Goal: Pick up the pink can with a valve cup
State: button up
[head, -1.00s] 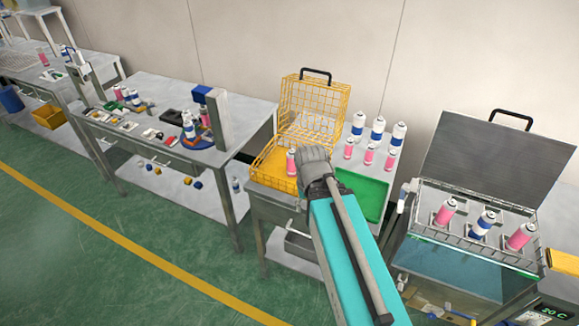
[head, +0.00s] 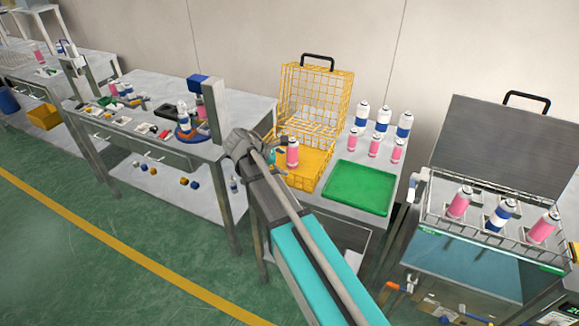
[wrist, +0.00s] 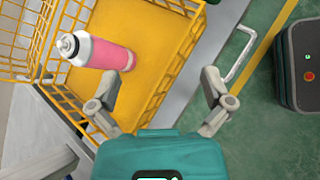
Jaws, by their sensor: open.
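A pink can (head: 292,152) with a white and metal top stands in the open yellow wire basket (head: 311,178). In the wrist view the same can (wrist: 105,53) shows left of the jaws, with its top toward the left. Whether its top carries a valve cup is too small to tell. My gripper (head: 278,150) is at the basket's left side, close to the can. In the wrist view my gripper (wrist: 162,85) is open, with nothing between its fingers. More pink cans (head: 376,145) stand on the table right of the basket.
A green tray (head: 358,188) lies right of the basket. Blue-and-white cans (head: 383,118) stand behind the pink ones. A wire rack (head: 480,232) at the right holds more cans. A cluttered workbench (head: 130,135) stands left. The basket's raised lid (head: 318,95) is behind the can.

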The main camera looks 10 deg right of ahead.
aim_at(293, 149)
jog(key=w+a+r+n+t+h+b, duration=0.1)
jog(key=w+a+n+t+h+b, duration=0.1)
jog(key=w+a+n, duration=0.4)
jog(key=shift+w+a+h+b, duration=0.2)
jog(key=shift+a+h+b, duration=0.2)
jog(key=shift+h+b, duration=0.15)
jog(key=shift+d, duration=0.1)
jog(key=b+x, duration=0.3)
jog(key=x, duration=0.4)
jog(key=shift+w+f, duration=0.1)
jog(key=shift+f, duration=0.05)
jog(key=shift+w+d+f, duration=0.1)
jog(key=shift+w+d, duration=0.1)
jog(key=shift+d, duration=0.4)
jog(key=shift+b+x, duration=1)
jog(key=shift+x, duration=1.6)
jog(key=shift+w, duration=0.15)
